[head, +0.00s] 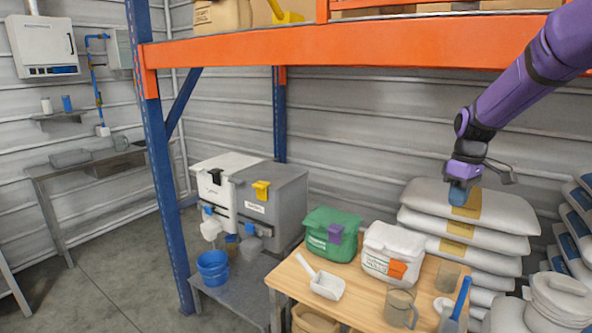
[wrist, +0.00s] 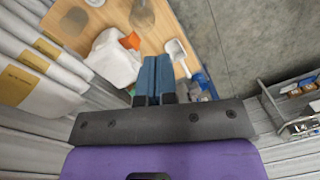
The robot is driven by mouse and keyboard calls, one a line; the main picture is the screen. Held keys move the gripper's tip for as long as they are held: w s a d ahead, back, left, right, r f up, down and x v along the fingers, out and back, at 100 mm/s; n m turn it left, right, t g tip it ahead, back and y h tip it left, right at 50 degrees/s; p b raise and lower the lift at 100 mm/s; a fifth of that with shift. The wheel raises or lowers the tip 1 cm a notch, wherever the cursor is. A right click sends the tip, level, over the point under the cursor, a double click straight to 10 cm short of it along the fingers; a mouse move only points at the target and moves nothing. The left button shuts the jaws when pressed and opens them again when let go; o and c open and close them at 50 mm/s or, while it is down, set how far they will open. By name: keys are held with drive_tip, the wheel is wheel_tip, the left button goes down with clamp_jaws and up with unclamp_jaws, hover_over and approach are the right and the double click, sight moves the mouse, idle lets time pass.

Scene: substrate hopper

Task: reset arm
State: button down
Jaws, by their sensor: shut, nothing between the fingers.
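My arm is purple and comes in from the upper right in the head view. My gripper (head: 462,192) hangs at its end in front of the stacked sacks, above the right side of the wooden table. In the wrist view my gripper (wrist: 153,80) has its two blue fingers side by side, shut and empty. No contact with any object can be made out.
An orange shelf beam (head: 360,55) spans above. Grey and white hoppers (head: 270,205) stand left; floor is clear further left.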

drive_tip(key=s+a+r+m+t, duration=0.2)
drive_tip(key=s+a+r, duration=0.2)
drive_tip(key=s+r, duration=0.4)
drive_tip(key=s+a+r+m+t, duration=0.1)
drive_tip(key=s+a+m+t, duration=0.1)
drive_tip(key=s, duration=1)
drive_tip(key=s+a+r+m+t, duration=0.2)
drive_tip(key=s+a+m, duration=0.1)
drive_tip(key=s, duration=0.9)
drive_tip(key=shift+s+a+h, duration=0.2)
drive_tip(key=shift+a+h, duration=0.2)
drive_tip(key=shift+a, duration=0.05)
